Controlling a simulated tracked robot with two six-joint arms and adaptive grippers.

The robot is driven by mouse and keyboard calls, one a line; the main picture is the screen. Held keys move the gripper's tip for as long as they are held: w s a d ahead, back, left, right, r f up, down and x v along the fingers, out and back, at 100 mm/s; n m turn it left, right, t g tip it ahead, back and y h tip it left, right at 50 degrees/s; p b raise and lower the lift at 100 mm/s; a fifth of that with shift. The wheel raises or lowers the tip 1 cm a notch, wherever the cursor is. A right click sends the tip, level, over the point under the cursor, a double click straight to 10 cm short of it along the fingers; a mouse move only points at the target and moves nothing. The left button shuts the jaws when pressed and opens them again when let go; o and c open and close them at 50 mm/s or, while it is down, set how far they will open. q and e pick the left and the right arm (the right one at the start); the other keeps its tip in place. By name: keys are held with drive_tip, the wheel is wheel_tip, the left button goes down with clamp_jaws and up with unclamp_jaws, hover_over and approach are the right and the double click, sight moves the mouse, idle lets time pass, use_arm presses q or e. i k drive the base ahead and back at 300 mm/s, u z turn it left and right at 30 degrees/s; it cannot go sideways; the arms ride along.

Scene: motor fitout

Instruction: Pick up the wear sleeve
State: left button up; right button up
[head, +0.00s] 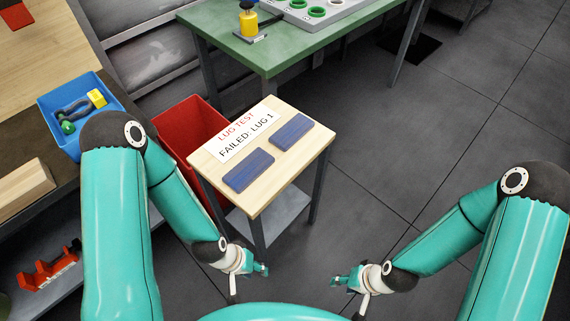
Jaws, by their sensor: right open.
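I cannot tell for certain which thing is the wear sleeve. Ring-shaped parts, green (317,12) and white, sit in a grey tray (335,20) on the green table, cut off by the top edge. My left gripper (264,269) hangs low in front of the small wooden table, touching nothing that I can see; its jaws are too small to read. My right gripper (335,281) is open and empty, to the right of it over the floor. Both are far from the grey tray.
A small wooden table (262,198) holds a "LUG TEST FAILED: LUG 1" sign (240,135) and two blue pads (249,170). A red bin (190,125) stands behind it. The green table (262,52) bears a yellow-bodied tool (249,24). A blue bin (62,97) holds loose parts. Floor at right is clear.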

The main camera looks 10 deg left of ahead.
sight(248, 169)
drive_tip(key=u, duration=0.65)
drive_tip(key=i, duration=0.1)
drive_tip(key=z, duration=1.25)
drive_tip(key=k, duration=0.5)
drive_tip(key=u, duration=0.9)
drive_tip(key=i, duration=0.6)
drive_tip(key=u, duration=0.05)
drive_tip(key=k, duration=0.95)
drive_tip(key=u, duration=0.55)
drive_tip(key=i, duration=0.6)
drive_tip(key=u, duration=0.15)
